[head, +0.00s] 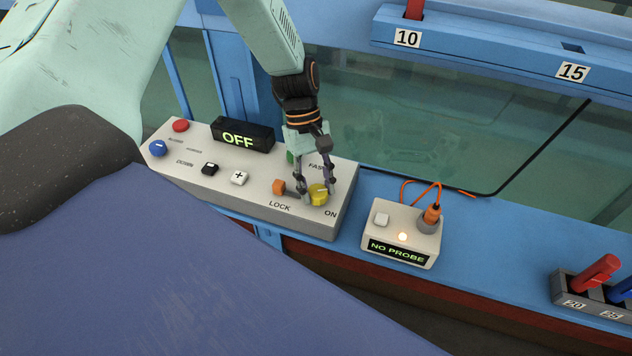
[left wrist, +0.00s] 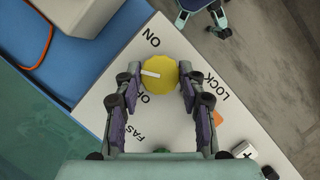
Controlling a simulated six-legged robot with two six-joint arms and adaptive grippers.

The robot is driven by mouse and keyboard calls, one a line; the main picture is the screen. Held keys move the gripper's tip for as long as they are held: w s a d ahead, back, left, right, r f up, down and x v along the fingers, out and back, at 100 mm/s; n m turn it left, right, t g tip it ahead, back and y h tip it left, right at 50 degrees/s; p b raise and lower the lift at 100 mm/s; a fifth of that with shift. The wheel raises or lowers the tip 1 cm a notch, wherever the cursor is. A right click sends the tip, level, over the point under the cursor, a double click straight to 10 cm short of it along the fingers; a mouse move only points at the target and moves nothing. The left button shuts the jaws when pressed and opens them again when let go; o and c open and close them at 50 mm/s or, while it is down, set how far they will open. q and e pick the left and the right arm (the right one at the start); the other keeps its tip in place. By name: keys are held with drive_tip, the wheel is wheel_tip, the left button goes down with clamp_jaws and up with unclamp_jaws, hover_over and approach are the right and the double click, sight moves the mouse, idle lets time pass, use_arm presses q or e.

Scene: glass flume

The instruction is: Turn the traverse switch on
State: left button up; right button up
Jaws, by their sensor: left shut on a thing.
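The control box (head: 215,175) is a pale panel on the blue ledge, with a lit display (head: 240,135) reading OFF. The traverse switch appears to be the yellow round knob (head: 318,194) at the box's right end, near the ON label. In the left wrist view the knob (left wrist: 160,80) has a white pointer aimed left, between ON and a partly hidden label starting with O. My left gripper (head: 315,193) reaches down from above and is shut on the knob, one finger on each side; it also shows in the left wrist view (left wrist: 160,92).
An orange button (head: 279,187) sits close left of the fingers. A probe box (head: 400,235) reading NO PROBE, with an orange cable, stands right of the control box. A rack (head: 590,297) with red and blue handles is farther right. The glass wall rises behind.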

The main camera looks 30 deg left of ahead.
use_arm(q)
drive_tip(key=m, duration=0.2)
drive_tip(key=m+g+y, duration=0.1)
drive_tip(key=m, duration=0.2)
drive_tip(key=shift+w+r+m+y+p, duration=0.15)
drive_tip(key=shift+w+m+y+p, duration=0.1)
drive_tip(key=shift+m+y+p, duration=0.15)
drive_tip(key=shift+m, duration=0.3)
drive_tip(key=o, duration=1.2)
drive_tip(key=shift+s+d, duration=0.1)
drive_tip(key=v, duration=1.1)
drive_tip(key=shift+w+r, duration=0.3)
drive_tip(key=shift+w, duration=0.15)
drive_tip(key=shift+s+g, duration=0.1)
drive_tip(key=shift+g, duration=0.2)
